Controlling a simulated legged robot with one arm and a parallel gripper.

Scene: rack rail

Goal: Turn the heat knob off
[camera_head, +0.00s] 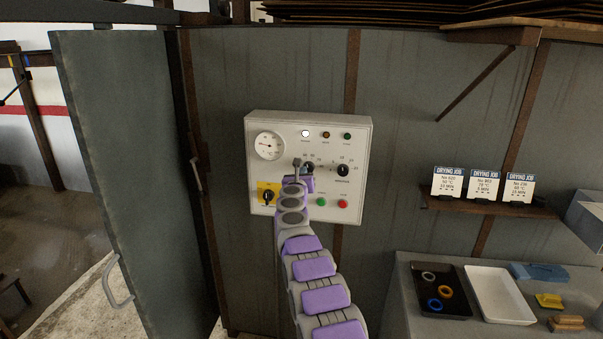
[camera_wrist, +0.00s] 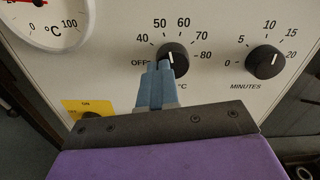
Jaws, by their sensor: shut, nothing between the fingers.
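The heat knob (camera_wrist: 173,52) is a round black knob on the white control panel (camera_head: 330,123), with a scale from OFF at its left through 40 to 80 °C. A short white mark shows near its centre, but its exact setting is hard to read. In the wrist view my gripper (camera_wrist: 158,68) has its blue-grey fingers shut together, with the tips over the lower left of the knob. I cannot tell whether they touch it. In the head view my gripper (camera_head: 297,163) partly hides the heat knob (camera_head: 309,167).
The minutes knob (camera_head: 343,170) is right of the heat knob. A dial gauge (camera_head: 269,146) is at upper left, a yellow-plated switch (camera_head: 268,194) at lower left, and a red button (camera_head: 343,204) at lower right. An open cabinet door (camera_head: 120,170) stands left.

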